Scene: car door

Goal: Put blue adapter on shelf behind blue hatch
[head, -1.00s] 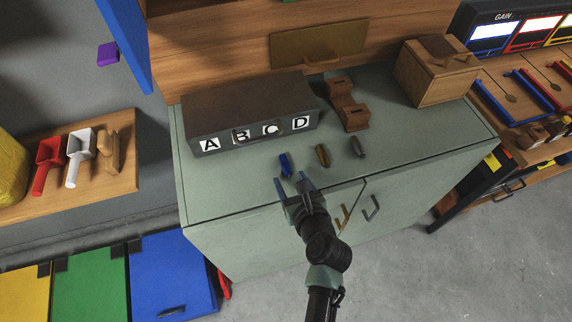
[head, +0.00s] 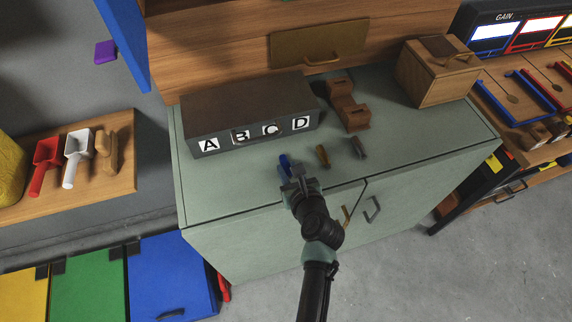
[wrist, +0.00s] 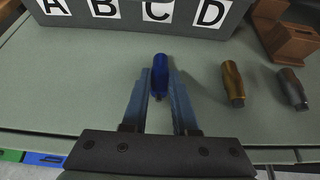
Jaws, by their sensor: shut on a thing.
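In the wrist view the adapter (wrist: 159,76) sits between my two fingertips. My gripper (head: 291,174) is shut on it, low over the cabinet top; the fingers hide its lower part in the head view. A blue panel (head: 172,275) with a dark handle is at the lower left, beside green and yellow panels. Another blue panel (head: 124,40) hangs at the upper left. I cannot tell which one is the hatch, and no shelf shows behind either.
A dark box lettered A to D (head: 250,115) is behind. A wooden holder (head: 350,107) and a wooden box (head: 435,70) are farther right. Scoops (head: 76,158) lie on a board at left.

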